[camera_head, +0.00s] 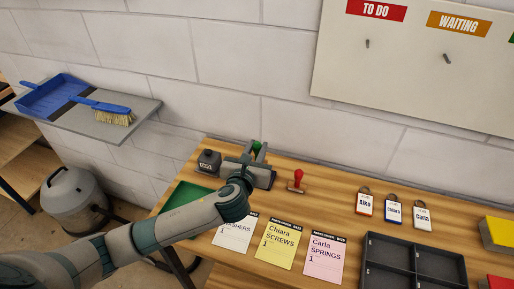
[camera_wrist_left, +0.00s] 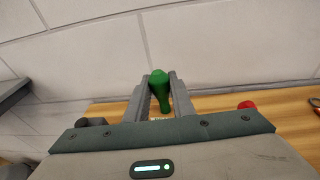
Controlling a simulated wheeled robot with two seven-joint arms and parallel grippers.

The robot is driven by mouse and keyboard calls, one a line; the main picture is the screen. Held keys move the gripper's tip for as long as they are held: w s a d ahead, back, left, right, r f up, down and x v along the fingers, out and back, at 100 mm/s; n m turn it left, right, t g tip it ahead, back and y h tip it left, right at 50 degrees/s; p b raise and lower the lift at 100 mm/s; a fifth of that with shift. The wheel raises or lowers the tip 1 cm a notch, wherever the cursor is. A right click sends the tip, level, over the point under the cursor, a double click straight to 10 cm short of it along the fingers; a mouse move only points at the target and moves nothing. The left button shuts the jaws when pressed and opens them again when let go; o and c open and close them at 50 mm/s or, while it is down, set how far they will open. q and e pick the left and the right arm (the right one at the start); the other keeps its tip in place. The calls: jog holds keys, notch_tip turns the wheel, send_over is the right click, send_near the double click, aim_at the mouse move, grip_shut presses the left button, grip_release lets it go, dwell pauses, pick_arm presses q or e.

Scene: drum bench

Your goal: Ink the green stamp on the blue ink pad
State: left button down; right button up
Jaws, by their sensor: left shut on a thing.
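The green stamp (camera_wrist_left: 161,90) shows its green handle between the two fingers of my left gripper (camera_wrist_left: 162,96) in the left wrist view. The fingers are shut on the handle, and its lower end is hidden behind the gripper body. In the head view my left gripper (camera_head: 257,152) is at the back of the bench, with a little green between its fingers. A dark, low object (camera_head: 266,180) shows beside and below the gripper; I cannot tell whether it is an ink pad. No blue pad surface is visible. My right gripper is not in view.
A green tray (camera_head: 183,197) lies partly behind my arm. Cards, key tags and a dark compartment tray (camera_head: 371,277) occupy the front and right.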

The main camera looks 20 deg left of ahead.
pick_arm(q)
jog(key=shift+n+y, duration=0.4)
jog(key=shift+y, duration=0.3)
jog(key=shift+f+b, duration=0.7)
jog(key=shift+f, duration=1.65)
jog(key=shift+f, duration=0.55)
jog(key=shift+s+f, duration=0.1)
jog(key=shift+f, duration=0.1)
jog(key=shift+r+p, duration=0.65)
jog(key=shift+p, duration=0.2)
jog(key=shift+r, duration=0.1)
notch_tip(320, 180, up, 5)
jog(key=p, duration=0.6)
